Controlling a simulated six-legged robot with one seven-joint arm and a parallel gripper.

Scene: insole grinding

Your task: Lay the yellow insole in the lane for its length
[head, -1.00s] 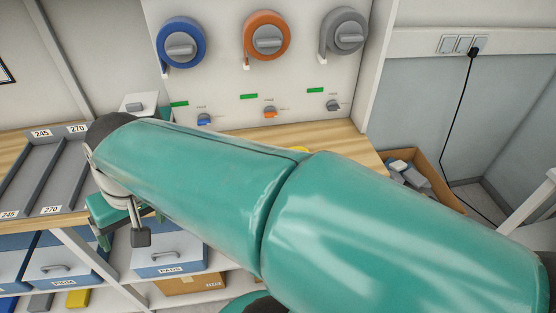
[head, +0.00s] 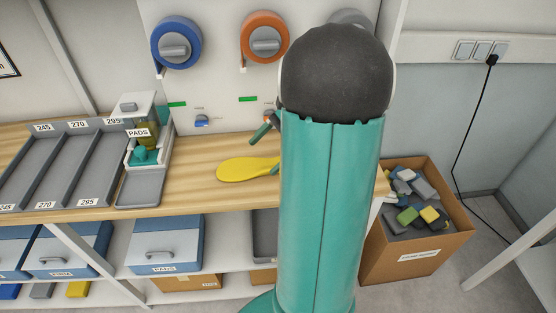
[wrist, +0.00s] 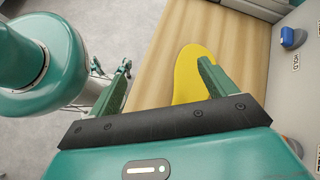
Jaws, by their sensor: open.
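The yellow insole (head: 247,169) lies flat on the wooden bench, right of the grey lane tray (head: 76,168). The tray's lanes carry the labels 245, 270 and 295. In the wrist view the insole (wrist: 193,62) shows beneath and beside the right finger of my gripper (wrist: 164,72). The gripper is open and empty. Its left finger hangs to the left of the insole, over the bench's edge or the floor in that picture. In the head view my arm hides most of the gripper and the insole's right end. I cannot tell whether a finger touches the insole.
A pad dispenser (head: 143,135) labelled PADS stands at the tray's right end. Blue (head: 168,44) and orange (head: 265,38) wheels are on the panel behind. A cardboard box of scraps (head: 415,245) stands right of the bench. Bare bench (head: 195,180) lies between dispenser and insole.

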